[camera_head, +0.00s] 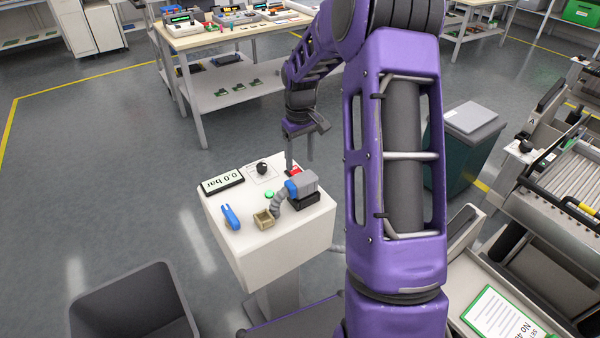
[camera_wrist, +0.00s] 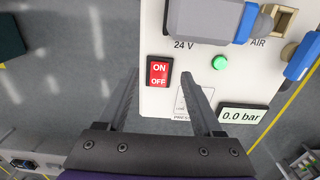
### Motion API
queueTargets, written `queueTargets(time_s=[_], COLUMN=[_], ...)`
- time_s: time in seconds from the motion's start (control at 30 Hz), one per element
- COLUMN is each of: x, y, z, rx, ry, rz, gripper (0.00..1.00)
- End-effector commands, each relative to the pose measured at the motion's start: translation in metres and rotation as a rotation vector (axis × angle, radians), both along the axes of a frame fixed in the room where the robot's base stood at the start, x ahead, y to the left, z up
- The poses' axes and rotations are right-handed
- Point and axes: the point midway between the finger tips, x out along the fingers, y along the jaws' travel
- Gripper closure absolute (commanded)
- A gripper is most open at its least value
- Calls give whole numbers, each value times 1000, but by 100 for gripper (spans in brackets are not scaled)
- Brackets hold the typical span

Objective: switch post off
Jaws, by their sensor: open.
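The post (camera_head: 275,240) is a white pedestal with a sloped top panel. Its red rocker switch (camera_wrist: 159,72), marked ON and OFF, sits in a black frame near the panel edge; the head view shows a bit of its red (camera_head: 296,170). A round green lamp (camera_wrist: 218,62) shows beside it, also in the head view (camera_head: 269,194). The display (camera_wrist: 243,115) reads 0.0 bar. My gripper (camera_wrist: 160,76) is open and empty, its fingers on either side of the switch in the wrist view. In the head view, my gripper (camera_head: 300,168) points down at the panel's far edge. Contact cannot be told.
A grey-blue connector (camera_head: 301,188) labelled 24 V stands close to the switch. A black knob (camera_head: 262,168), a blue fitting (camera_head: 230,216) and a small tan box (camera_head: 263,219) are also on the panel. A dark bin (camera_head: 135,305) stands front left. Floor left of the post is clear.

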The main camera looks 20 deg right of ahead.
Motion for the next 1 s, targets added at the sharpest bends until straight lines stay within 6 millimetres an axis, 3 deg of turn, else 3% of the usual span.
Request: queueTargets(time_s=[0.1, 0.3, 0.67, 1.0], x=[-1, 0, 0, 0], y=[1, 0, 0, 0], z=[-24, -45, -49, -49], rx=[1, 1, 0, 0], ry=[3, 2, 0, 0], rz=[1, 0, 0, 0], gripper=[32, 32, 32, 92])
